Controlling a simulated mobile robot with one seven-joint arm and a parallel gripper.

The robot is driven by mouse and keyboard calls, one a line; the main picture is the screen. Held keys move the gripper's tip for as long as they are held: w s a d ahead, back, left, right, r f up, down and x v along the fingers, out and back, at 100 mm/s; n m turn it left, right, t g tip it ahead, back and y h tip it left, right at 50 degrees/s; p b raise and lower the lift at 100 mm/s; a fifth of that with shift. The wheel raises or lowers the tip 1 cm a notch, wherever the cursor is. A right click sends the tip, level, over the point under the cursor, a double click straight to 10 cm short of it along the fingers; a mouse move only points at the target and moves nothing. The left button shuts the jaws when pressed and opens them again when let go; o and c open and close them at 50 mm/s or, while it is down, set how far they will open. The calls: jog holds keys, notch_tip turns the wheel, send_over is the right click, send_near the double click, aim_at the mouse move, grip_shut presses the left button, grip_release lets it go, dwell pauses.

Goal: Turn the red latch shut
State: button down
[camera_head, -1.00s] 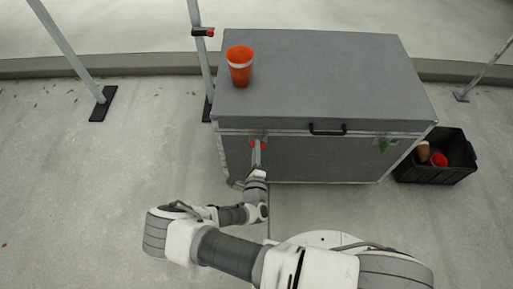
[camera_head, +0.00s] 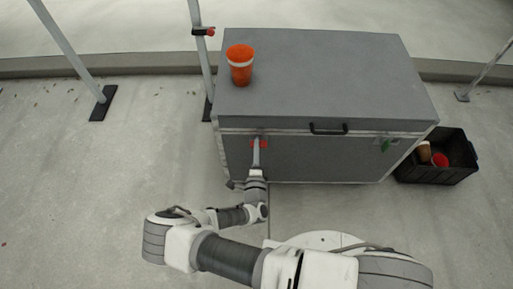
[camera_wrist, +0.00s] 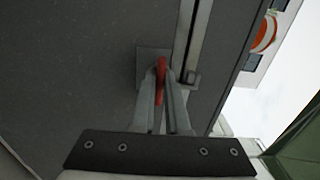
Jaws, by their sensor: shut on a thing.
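The red latch (camera_head: 264,145) is on the front face of the grey case (camera_head: 330,80), near its upper left, just under the lid seam. In the wrist view the red latch (camera_wrist: 161,72) shows edge-on between my fingers, in front of a small grey plate (camera_wrist: 150,66). My gripper (camera_head: 257,141) reaches up to the case front and partly hides the latch. In the wrist view my gripper (camera_wrist: 162,88) is shut on the latch, one finger on each side.
An orange cup (camera_head: 240,65) with a pale band stands on the lid at the left. A black handle (camera_head: 328,129) and a green latch (camera_head: 385,146) are on the case front. A black crate (camera_head: 440,172) with cups stands at the right. Metal stand poles (camera_head: 203,60) rise behind.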

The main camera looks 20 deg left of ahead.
jog(key=c, duration=0.9)
grip_release()
jog(key=shift+s, duration=0.1)
